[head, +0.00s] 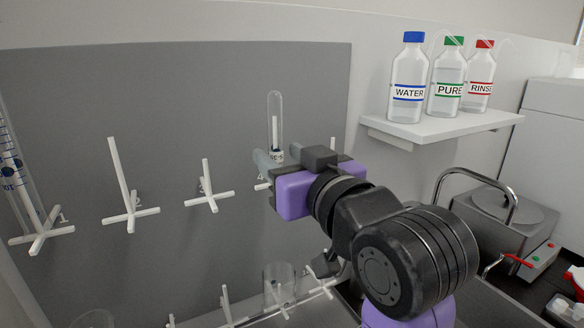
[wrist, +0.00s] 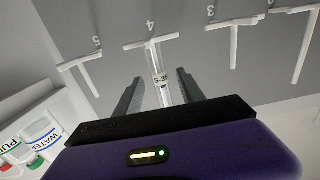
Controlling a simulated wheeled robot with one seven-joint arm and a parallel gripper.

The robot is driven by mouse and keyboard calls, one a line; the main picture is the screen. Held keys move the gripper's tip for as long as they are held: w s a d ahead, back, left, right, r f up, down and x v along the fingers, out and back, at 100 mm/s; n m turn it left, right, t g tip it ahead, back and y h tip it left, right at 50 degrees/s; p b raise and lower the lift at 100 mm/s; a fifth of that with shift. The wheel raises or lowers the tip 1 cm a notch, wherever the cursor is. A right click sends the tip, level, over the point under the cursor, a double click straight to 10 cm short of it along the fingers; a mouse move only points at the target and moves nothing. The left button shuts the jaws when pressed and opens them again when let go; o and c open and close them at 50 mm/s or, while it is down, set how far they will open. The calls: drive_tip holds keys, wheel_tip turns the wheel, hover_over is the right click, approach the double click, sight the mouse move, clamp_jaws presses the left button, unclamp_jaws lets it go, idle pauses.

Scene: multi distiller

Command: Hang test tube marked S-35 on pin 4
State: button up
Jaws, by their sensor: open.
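The clear test tube (head: 275,108) marked S-35 is upside down and upright over a white pin on the grey board, with the pin showing inside it. In the wrist view its S-35 label (wrist: 159,79) lies between my fingers, in line with pin 4 (wrist: 151,43), whose number shows beside its cross-shaped base. My gripper (head: 270,158) is at the tube's lower end; in the wrist view its fingers (wrist: 159,77) are open, with a gap on each side of the tube. My gripper hides most of the pin's base in the head view.
Empty pins (head: 207,188) stand to the left, and a graduated cylinder (head: 22,185) hangs at the far left. A beaker (head: 279,282) sits on a lower row of pins. A shelf (head: 440,127) with three bottles and a metal distiller (head: 497,225) are to the right.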

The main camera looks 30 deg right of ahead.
drive_tip(key=shift+s+f+b, duration=0.15)
drive_tip(key=shift+s+b, duration=0.4)
drive_tip(key=shift+b, duration=0.8)
drive_tip(key=shift+s+f+b, duration=0.15)
drive_tip(key=shift+s+b, duration=0.35)
drive_tip(key=shift+b, duration=0.85)
drive_tip(key=s+b, duration=0.1)
drive_tip(key=b, duration=0.6)
drive_tip(key=shift+s, duration=0.35)
drive_tip(key=s+b, duration=0.1)
drive_tip(key=b, duration=0.1)
drive_tip(key=shift+r+b, duration=0.2)
drive_tip(key=shift+b, duration=0.1)
